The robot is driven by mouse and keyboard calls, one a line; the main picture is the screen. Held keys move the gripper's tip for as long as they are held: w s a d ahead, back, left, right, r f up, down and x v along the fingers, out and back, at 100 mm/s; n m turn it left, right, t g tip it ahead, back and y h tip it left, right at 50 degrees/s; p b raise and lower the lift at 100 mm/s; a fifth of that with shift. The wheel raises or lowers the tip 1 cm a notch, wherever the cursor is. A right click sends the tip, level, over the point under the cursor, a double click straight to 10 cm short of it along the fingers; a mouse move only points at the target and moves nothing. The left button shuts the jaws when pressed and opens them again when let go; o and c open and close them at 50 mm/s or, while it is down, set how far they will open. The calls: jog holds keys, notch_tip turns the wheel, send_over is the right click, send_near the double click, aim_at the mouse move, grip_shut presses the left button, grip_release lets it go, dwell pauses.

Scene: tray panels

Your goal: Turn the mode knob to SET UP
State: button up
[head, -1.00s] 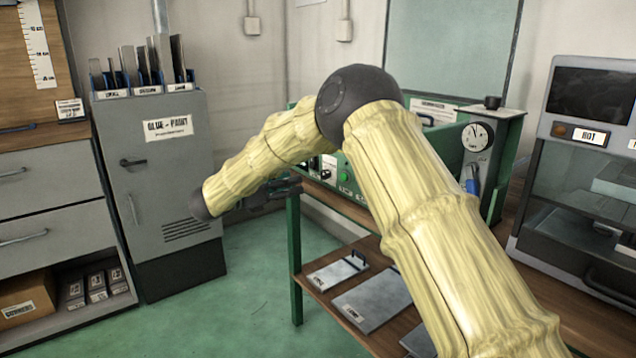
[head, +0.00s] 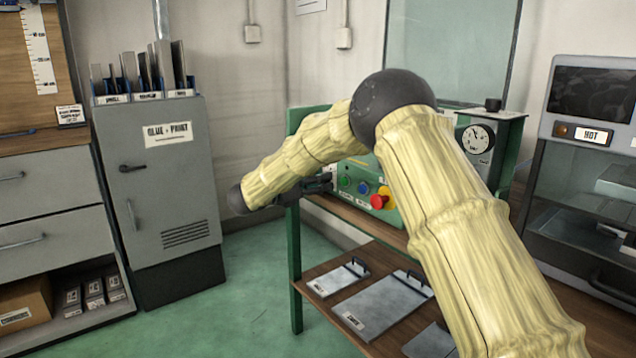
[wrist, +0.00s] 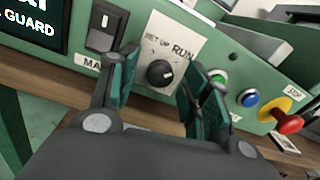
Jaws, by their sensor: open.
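The mode knob (wrist: 160,73) is a round black dial on a white plate (wrist: 177,40) marked SET UP and RUN, on the green panel in the wrist view. Its pale pointer mark sits on the right side, toward RUN. My gripper (wrist: 160,88) is open, with one green-padded finger to the left of the knob and one to the right, apart from it. In the head view my gripper (head: 318,184) is a small dark shape at the panel's left end, and the knob is hidden there.
A black rocker switch (wrist: 105,27) is left of the knob. A green button (wrist: 218,76), a blue button (wrist: 248,97) and a red emergency knob (wrist: 290,124) are to the right. The wooden bench shelf (head: 330,281) holds metal plates. Green floor (head: 255,290) is clear at left.

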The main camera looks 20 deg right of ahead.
jog(key=c, duration=1.1)
jog(key=shift+o, duration=0.2)
jog(key=shift+n, duration=0.3)
jog(key=shift+n+t+p, duration=0.3)
jog(key=shift+n+p, duration=6.35)
jog(key=shift+n, duration=2.25)
jog(key=shift+f, duration=0.1)
